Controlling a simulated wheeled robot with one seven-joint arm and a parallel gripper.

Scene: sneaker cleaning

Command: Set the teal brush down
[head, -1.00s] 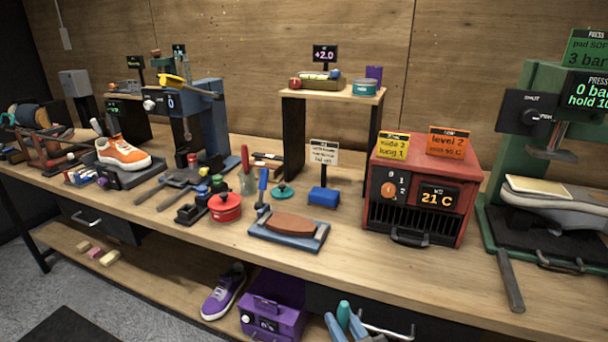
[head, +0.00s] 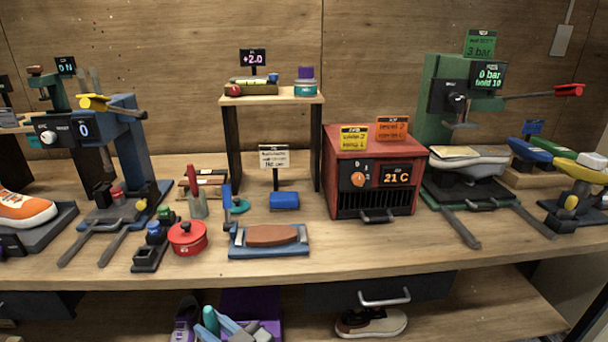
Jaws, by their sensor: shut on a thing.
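The teal brush (head: 210,319) shows only in part at the bottom edge of the head view, as a rounded teal end standing upright. My gripper (head: 226,321), with blue-grey fingers, is shut on it. The hand and the lower part of the brush are cut off by the frame. Both appear in front of the bench (head: 330,263), below its front edge in the picture and apart from the top.
A blue tray (head: 268,252) with a brown block, a red pot (head: 187,238) and a blue block (head: 284,200) stand mid-bench. A red heater box (head: 372,165) and green press (head: 450,95) are to the right. Bare wood runs along the front edge.

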